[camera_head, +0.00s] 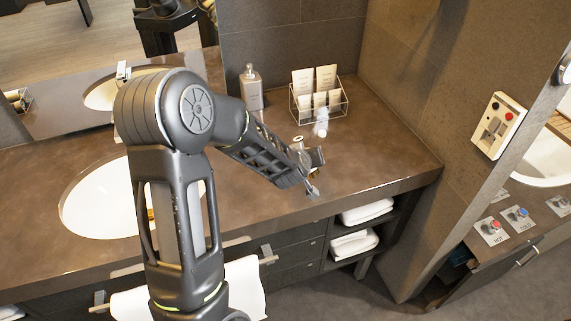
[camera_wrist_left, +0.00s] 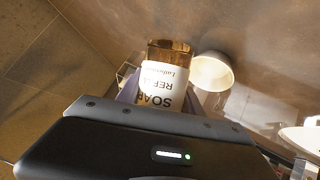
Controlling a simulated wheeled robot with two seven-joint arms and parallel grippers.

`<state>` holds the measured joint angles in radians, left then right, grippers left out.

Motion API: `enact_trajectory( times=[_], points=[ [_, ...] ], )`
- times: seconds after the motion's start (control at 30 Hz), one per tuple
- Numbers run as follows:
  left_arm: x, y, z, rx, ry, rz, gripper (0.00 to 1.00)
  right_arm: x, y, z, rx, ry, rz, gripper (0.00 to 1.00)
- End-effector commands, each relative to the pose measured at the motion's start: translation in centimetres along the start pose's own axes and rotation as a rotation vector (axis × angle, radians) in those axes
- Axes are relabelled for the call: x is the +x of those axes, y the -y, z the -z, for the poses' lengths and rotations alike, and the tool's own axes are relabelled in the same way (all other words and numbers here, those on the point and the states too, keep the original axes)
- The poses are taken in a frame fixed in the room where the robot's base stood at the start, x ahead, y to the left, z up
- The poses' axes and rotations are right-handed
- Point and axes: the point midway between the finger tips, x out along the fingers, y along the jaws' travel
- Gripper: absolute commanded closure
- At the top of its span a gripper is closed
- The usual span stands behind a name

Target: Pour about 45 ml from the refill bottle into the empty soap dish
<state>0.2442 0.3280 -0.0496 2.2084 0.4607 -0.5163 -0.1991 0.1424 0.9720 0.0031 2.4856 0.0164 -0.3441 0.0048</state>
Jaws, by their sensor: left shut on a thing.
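My left gripper (camera_head: 316,172) is above the counter near its front edge. In the left wrist view it is shut on the refill bottle (camera_wrist_left: 165,80), an amber bottle with a white "SOAP REFILL" label that appears upside down in that picture. The jaws hide part of the bottle, and its exact tilt is unclear. A round, pale, open vessel (camera_wrist_left: 212,70), seemingly the soap dish, shows just right of the bottle. In the head view, a small white object (camera_head: 321,123) stands beyond the gripper; I cannot tell whether it is the same vessel. My right gripper is not in view.
A wire rack with cards (camera_head: 318,100) and a pump dispenser (camera_head: 251,88) stand at the back. A sink (camera_head: 100,203) is at left. Folded towels (camera_head: 355,243) lie below the counter. The counter's right part is clear, bounded by a wall.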

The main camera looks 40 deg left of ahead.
Motion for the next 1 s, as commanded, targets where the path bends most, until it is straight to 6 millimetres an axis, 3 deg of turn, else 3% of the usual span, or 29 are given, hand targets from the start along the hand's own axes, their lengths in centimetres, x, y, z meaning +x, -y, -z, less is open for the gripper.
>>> enact_trajectory(
  times=[0.3, 0.53, 0.6, 0.73, 1.0],
  points=[
    [0.8, 0.8, -0.1, -0.151, 0.117, -0.063, 1.0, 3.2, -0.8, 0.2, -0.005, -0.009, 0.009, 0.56],
    [-0.3, -0.1, 0.6, -0.26, 0.209, -0.109, 1.0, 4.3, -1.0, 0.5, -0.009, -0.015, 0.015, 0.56],
    [0.6, 0.3, -0.8, -0.293, 0.239, -0.121, 1.0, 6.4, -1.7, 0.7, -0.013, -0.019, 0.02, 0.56],
    [1.0, 0.2, -1.9, -0.355, 0.292, -0.148, 1.0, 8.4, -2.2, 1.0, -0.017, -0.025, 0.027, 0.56],
    [0.6, -0.4, -2.4, -0.483, 0.399, -0.202, 1.0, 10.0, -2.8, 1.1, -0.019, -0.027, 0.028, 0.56]
  ],
)
